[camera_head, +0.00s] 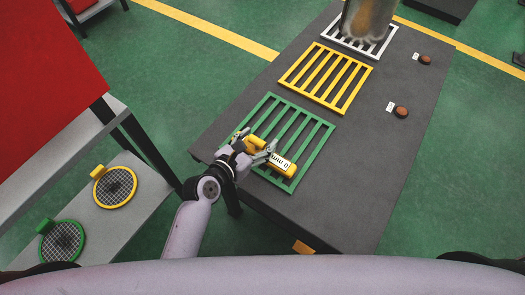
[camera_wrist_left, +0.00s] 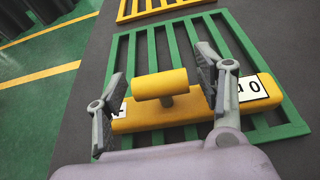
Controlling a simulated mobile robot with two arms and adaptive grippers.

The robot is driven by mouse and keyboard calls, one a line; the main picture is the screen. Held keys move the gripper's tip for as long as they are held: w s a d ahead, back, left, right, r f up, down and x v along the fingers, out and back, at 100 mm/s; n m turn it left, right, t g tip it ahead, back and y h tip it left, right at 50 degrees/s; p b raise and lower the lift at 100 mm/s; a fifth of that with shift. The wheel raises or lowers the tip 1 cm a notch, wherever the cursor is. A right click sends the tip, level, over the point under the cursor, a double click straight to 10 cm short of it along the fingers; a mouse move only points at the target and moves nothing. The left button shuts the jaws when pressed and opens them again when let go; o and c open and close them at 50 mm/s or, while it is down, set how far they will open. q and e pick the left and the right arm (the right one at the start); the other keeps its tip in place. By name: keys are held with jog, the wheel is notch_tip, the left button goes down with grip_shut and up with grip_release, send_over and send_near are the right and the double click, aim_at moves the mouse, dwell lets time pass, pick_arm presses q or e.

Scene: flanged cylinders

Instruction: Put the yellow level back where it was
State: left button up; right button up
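The yellow level (camera_head: 282,168) lies on the green grate (camera_head: 328,135), near the front end of the dark table. In the left wrist view the level (camera_wrist_left: 165,112) is a yellow bar with white labels and a raised T-shaped handle (camera_wrist_left: 160,84). My left gripper (camera_head: 258,149) is at the level. In its wrist view the open fingers (camera_wrist_left: 162,80) stand on either side of the handle, with gaps to its ends. In the head view the gripper hides part of the level. My right gripper is not in view.
A yellow grate (camera_head: 325,76) and a white grate (camera_head: 363,34) lie farther along the table. A metal cylinder (camera_head: 368,17) stands over the white one. Two brown round pieces (camera_head: 400,112) sit at the right. A side shelf (camera_head: 112,222) holds yellow and green mesh discs.

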pick_arm(q)
jog(key=c, duration=0.9)
jog(key=shift+r, duration=0.1)
jog(key=shift+c, duration=1.3)
